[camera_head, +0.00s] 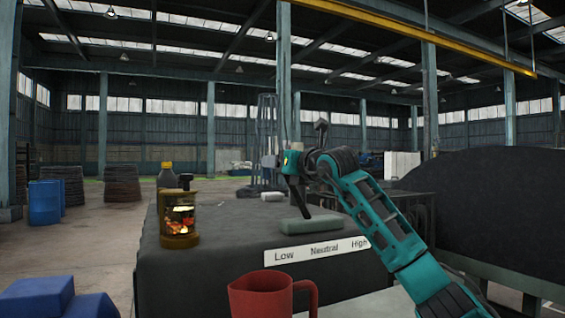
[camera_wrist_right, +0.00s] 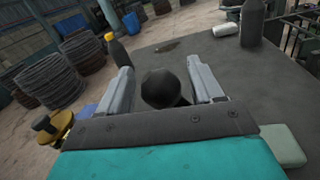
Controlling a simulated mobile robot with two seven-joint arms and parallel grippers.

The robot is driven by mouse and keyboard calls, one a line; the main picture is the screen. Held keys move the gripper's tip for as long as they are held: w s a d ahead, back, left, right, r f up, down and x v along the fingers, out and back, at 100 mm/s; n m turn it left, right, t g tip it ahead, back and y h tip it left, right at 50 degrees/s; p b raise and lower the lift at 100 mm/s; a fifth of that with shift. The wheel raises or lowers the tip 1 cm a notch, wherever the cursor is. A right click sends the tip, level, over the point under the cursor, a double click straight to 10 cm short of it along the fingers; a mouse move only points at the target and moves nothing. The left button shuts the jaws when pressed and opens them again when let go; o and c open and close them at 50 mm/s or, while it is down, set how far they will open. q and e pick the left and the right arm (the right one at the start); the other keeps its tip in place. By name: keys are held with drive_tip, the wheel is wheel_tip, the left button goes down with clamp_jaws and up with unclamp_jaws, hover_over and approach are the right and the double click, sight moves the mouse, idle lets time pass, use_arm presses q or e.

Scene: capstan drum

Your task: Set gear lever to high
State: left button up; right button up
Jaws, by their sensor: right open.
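The gear lever's dark shaft (camera_head: 302,198) rises from a pale green base block (camera_head: 310,223) on the dark bench and leans a little left at the top. A white label (camera_head: 318,250) in front reads Low, Neutral, High from left to right. My right gripper (camera_head: 292,170) is at the lever's top, which it hides in the head view. In the right wrist view, the round dark knob (camera_wrist_right: 163,88) sits between the open fingers of the right gripper (camera_wrist_right: 165,80), with gaps on both sides. My left gripper is not in view.
A lantern (camera_head: 180,222) and a yellow-capped bottle (camera_head: 166,177) stand on the bench's left side. A red mug (camera_head: 272,296) is in front. A large dark rounded shape (camera_head: 485,210) fills the right side.

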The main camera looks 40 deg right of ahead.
drive_tip(key=shift+c, duration=0.2)
clamp_jaws()
idle(0.4)
